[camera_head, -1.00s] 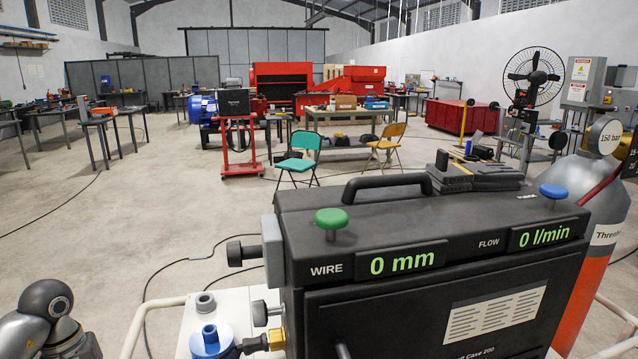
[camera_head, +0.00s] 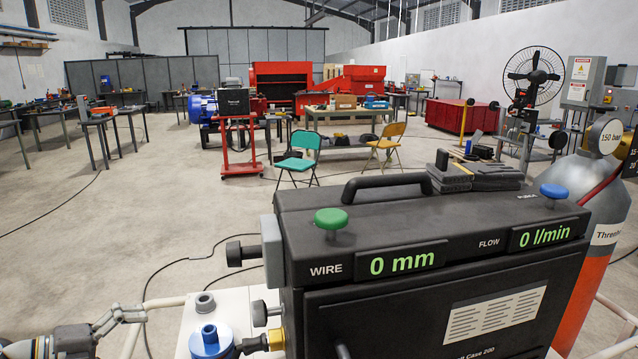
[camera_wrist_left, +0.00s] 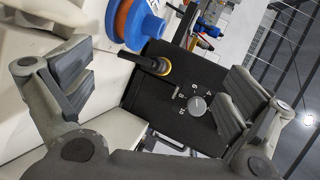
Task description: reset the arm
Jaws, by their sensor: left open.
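My left gripper (camera_head: 118,316) shows in the lower left of the head view, beside the white cart and left of the black machine. In the left wrist view my left gripper (camera_wrist_left: 158,92) has its two padded fingers wide apart with nothing between them. Beyond the fingers, that view shows the black machine side with a round dial (camera_wrist_left: 197,106) and a blue and orange round part (camera_wrist_left: 138,20). My right gripper is in neither view.
The black machine (camera_head: 420,285) fills the lower right, with a green knob (camera_head: 331,219), a blue knob (camera_head: 553,191) and displays reading 0 mm and 0 l/min. A gas cylinder (camera_head: 606,235) stands to its right. Open floor (camera_head: 150,215) lies at left.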

